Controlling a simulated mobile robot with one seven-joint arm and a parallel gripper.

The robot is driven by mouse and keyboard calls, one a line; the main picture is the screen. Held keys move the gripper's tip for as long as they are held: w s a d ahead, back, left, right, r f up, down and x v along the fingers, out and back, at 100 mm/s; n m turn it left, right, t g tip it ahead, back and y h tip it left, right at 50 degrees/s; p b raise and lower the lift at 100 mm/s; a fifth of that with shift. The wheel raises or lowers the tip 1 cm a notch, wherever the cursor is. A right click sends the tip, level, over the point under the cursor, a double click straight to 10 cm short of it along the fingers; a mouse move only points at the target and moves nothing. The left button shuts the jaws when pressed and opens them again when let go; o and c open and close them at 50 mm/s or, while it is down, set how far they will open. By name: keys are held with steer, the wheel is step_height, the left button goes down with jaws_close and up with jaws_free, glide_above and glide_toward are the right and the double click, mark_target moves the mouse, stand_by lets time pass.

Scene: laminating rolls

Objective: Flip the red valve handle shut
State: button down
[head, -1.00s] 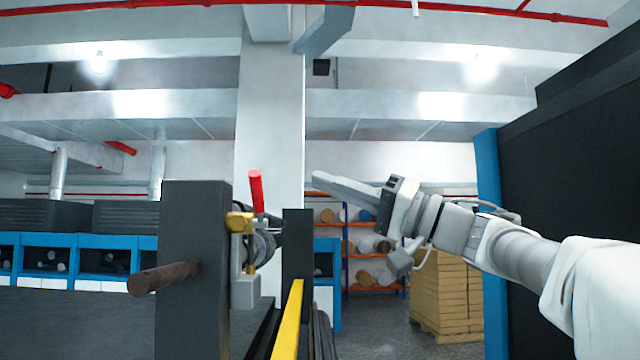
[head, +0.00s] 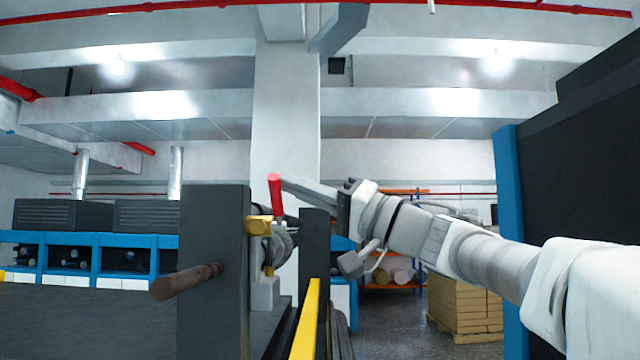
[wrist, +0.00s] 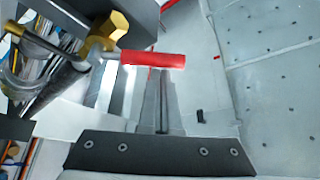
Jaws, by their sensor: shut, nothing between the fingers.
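The red valve handle (head: 275,194) stands nearly upright on a brass valve body (head: 258,226) beside a dark grey upright block. My gripper (head: 284,181) is shut and empty, and its tip is at the right side of the handle's upper part in the head view. In the wrist view the red handle (wrist: 153,60) lies across the picture just past the tips of my shut gripper (wrist: 161,76). The brass valve (wrist: 112,32) is at its left end. I cannot tell whether the fingertips touch the handle.
A dark upright block (head: 212,270) with a brown roller end (head: 186,281) stands left of the valve. A yellow rail (head: 306,320) runs below. A tall dark machine with a blue edge (head: 511,240) stands at right. Stacked boxes (head: 464,305) are behind my arm.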

mark_target(278, 194)
steer(key=shift+s+f+n+g+y+b, duration=0.25)
steer(key=shift+n+g+b, duration=0.1)
steer(key=shift+n, duration=0.2)
steer(key=shift+s+f+n+g+y+b, duration=0.15)
steer(key=shift+n+g+y+b, duration=0.15)
steer(key=shift+n, duration=0.25)
steer(key=f+n+g+b, duration=0.1)
steer(key=n, duration=0.1)
steer(key=s+n+g+y+b, duration=0.1)
steer(key=n, duration=0.1)
steer(key=shift+d+f, duration=0.1)
steer(key=shift+f, duration=0.3)
steer(key=n+g+b, duration=0.1)
steer(key=n, duration=0.1)
steer(key=f+n+g+b, duration=0.1)
steer(key=n+g, duration=0.1)
steer(key=s+f+n+g+b, duration=0.1)
steer(key=n, duration=0.1)
steer(key=shift+f+y, duration=0.1)
steer(key=shift+y, duration=0.25)
steer(key=shift+f, duration=0.15)
